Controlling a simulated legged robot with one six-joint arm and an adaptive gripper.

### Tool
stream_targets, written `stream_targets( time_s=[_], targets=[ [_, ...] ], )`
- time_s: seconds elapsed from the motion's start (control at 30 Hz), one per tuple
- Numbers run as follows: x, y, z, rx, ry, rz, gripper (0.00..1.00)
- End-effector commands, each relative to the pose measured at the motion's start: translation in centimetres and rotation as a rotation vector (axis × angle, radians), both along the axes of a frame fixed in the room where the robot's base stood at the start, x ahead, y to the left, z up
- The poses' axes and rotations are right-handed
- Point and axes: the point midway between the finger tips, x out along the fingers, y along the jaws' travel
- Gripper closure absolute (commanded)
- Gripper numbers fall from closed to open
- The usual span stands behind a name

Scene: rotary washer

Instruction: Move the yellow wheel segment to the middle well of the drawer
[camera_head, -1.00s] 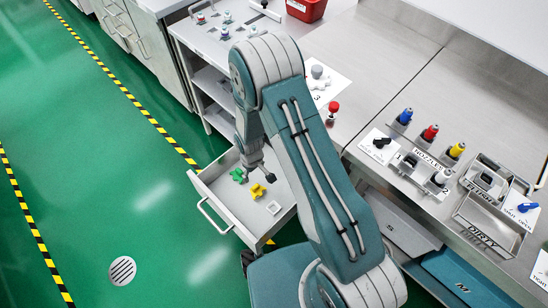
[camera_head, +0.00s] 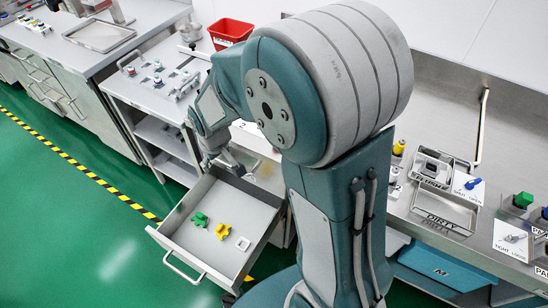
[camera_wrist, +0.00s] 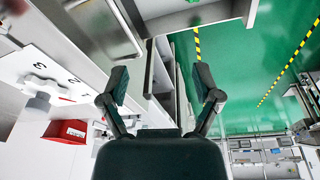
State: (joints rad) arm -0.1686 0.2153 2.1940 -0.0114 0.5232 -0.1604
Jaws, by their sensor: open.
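The yellow wheel segment (camera_head: 223,231) lies in the open drawer (camera_head: 181,256), roughly midway between a green wheel segment (camera_head: 200,219) and a white square piece (camera_head: 243,243). My gripper (camera_head: 227,163) is above the drawer's back edge in the head view, away from the yellow segment. In the wrist view my gripper (camera_wrist: 161,90) has its two dark fingers spread wide with nothing between them. The yellow segment does not show in the wrist view.
A counter with labelled trays, one marked DIRTY (camera_head: 442,212), is on the right. A red bin (camera_head: 231,33) stands at the back. My arm hides part of the counter. Green floor (camera_head: 75,215) lies free to the left.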

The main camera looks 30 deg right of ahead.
Motion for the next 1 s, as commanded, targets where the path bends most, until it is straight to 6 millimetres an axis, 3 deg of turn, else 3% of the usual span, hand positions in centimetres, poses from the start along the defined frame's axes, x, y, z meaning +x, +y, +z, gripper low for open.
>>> stream_targets(
  time_s=[0.2,0.5,0.8,1.0],
  targets=[
    [-2.5,-1.8,5.6,0.017,-0.059,-0.066,0.18],
    [-7.1,-3.9,11.5,0.041,-0.132,-0.153,0.18],
    [-12.6,-5.7,15.5,0.063,-0.204,-0.238,0.18],
    [-16.2,-6.5,17.2,0.078,-0.252,-0.292,0.18]
  ],
)
